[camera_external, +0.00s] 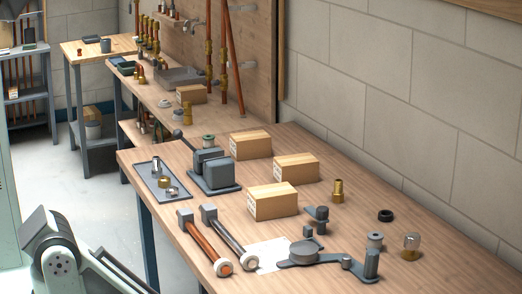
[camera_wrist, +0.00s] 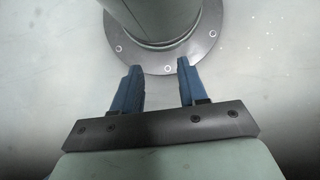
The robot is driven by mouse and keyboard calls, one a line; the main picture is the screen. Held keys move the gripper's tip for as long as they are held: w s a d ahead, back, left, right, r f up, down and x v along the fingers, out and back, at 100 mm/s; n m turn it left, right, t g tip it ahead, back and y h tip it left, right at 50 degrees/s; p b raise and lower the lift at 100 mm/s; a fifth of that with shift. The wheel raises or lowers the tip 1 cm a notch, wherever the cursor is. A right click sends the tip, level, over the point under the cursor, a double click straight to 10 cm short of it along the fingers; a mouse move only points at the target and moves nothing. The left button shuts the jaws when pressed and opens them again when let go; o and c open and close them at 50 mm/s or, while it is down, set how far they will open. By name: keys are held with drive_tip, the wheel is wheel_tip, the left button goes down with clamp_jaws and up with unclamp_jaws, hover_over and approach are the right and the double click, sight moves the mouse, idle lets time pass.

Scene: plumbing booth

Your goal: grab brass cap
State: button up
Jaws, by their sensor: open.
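My gripper (camera_wrist: 158,68) shows in the wrist view, with two blue fingers apart and nothing between them. It faces a pale floor and a round bolted flange, away from the workbench. Small brass pieces show only in the external view. A stepped brass fitting (camera_external: 338,190) stands upright near the wall side of the near workbench (camera_external: 385,215). A clear dome with a brass base (camera_external: 411,253) stands at the right. I cannot tell which is the brass cap.
Cardboard boxes (camera_external: 273,201) sit mid-bench. A grey machine block (camera_external: 218,172) stands beside the tray. Copper and steel tubes (camera_external: 205,243) lie at the front, near a grey bender-like tool (camera_external: 325,254). A black ring (camera_external: 386,215) lies at the right. The block wall bounds the bench's right side.

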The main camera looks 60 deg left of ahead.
drive_tip(key=shift+o, duration=0.2)
drive_tip(key=o, duration=0.4)
drive_tip(key=shift+o, duration=0.2)
drive_tip(key=shift+w, duration=0.1)
